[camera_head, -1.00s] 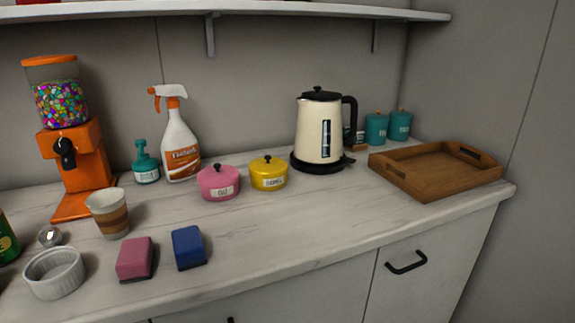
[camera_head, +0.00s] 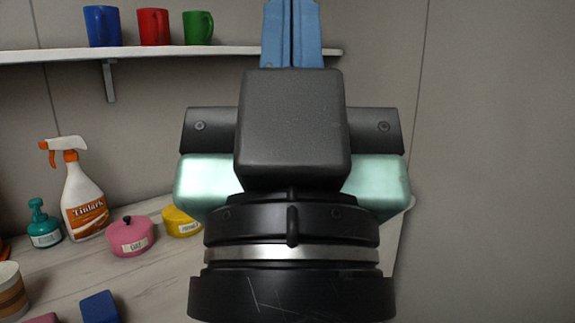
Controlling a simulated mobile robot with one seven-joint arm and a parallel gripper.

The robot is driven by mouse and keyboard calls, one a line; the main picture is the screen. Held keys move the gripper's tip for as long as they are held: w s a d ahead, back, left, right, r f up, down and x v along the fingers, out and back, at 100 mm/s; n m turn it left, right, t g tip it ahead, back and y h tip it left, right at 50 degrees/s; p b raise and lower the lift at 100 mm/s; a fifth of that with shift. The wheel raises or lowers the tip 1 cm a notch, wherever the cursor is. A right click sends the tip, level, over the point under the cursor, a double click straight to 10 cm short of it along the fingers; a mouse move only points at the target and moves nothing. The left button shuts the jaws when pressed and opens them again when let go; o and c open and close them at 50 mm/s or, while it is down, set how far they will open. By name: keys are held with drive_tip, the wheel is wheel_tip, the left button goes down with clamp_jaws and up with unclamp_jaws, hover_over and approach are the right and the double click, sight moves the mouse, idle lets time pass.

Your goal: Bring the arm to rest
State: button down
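My gripper (camera_head: 291,12) is raised in front of the camera in the head view, with its blue fingers pointing up at the top edge. The fingers are side by side with only a thin dark line between them, so it looks shut, and I see nothing held. The dark gripper body and wrist fill the middle of the picture. They hide the right part of the counter, including where the kettle and wooden tray stood earlier.
The counter (camera_head: 165,284) holds a spray bottle (camera_head: 84,200), teal dispenser (camera_head: 43,226), pink pot (camera_head: 131,238), yellow pot (camera_head: 180,222), blue sponge (camera_head: 100,307) and striped cup (camera_head: 10,290). Above, a shelf (camera_head: 150,53) carries blue, red and green mugs (camera_head: 198,28). The right wall is bare.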

wheel_tip(320, 180, up, 20)
drive_tip(key=p, duration=1.7)
drive_tip(key=shift+a+p, duration=0.15)
drive_tip(key=shift+p, duration=0.2)
drive_tip(key=shift+f, duration=0.2)
